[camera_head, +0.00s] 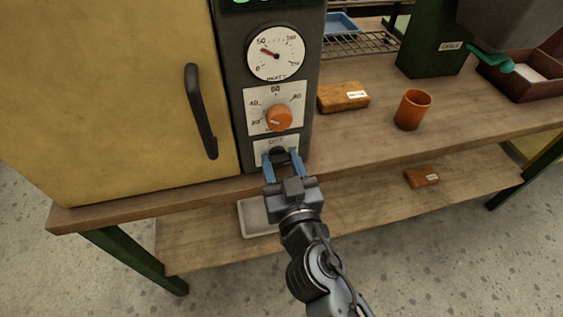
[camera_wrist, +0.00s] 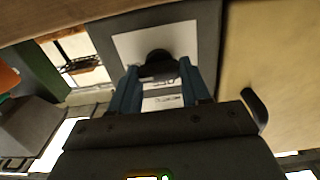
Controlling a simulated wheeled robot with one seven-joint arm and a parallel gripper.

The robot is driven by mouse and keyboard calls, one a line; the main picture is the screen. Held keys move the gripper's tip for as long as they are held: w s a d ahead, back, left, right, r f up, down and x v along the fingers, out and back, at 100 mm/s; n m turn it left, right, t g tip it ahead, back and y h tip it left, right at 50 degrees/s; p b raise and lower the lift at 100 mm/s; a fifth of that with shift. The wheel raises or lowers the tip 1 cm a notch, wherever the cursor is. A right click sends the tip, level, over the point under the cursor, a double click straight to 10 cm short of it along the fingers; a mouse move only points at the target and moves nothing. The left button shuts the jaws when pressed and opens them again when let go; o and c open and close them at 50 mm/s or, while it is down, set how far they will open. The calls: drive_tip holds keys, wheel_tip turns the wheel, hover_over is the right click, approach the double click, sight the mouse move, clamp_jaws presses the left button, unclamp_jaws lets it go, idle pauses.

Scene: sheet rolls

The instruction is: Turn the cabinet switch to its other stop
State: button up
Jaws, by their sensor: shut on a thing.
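The cabinet switch (camera_head: 277,152) is a small black knob on a white plate (camera_head: 262,143) low on the cabinet's dark control panel, below an orange dial. My gripper (camera_head: 281,159), with blue fingers, reaches up to it from the front and is shut on it, one finger on each side. In the wrist view the black switch (camera_wrist: 158,62) shows between the fingertips (camera_wrist: 157,72) against its white plate. The fingers and the knob hide part of the plate's lettering, and I cannot tell which way the switch points.
The orange dial (camera_head: 279,117) and a round gauge (camera_head: 276,53) sit above the switch. The yellow cabinet door (camera_head: 110,90) with its black handle (camera_head: 200,110) is to the left. An orange cup (camera_head: 412,109) and a brown block (camera_head: 343,97) stand on the bench to the right.

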drive_tip(key=shift+c, duration=1.1)
drive_tip(key=shift+n, duration=0.4)
drive_tip(key=n, duration=0.2)
drive_tip(key=shift+f+n+b, duration=0.1)
drive_tip(key=shift+n+b, duration=0.3)
drive_tip(key=n, duration=0.4)
drive_tip(key=shift+a+n, duration=0.1)
drive_tip(key=shift+n, duration=0.2)
drive_tip(key=n, duration=0.5)
drive_tip(key=shift+a+f+n+p, duration=0.15)
drive_tip(key=shift+n+p, duration=0.35)
drive_tip(key=shift+n, duration=1.8)
drive_tip(key=shift+s, duration=0.1)
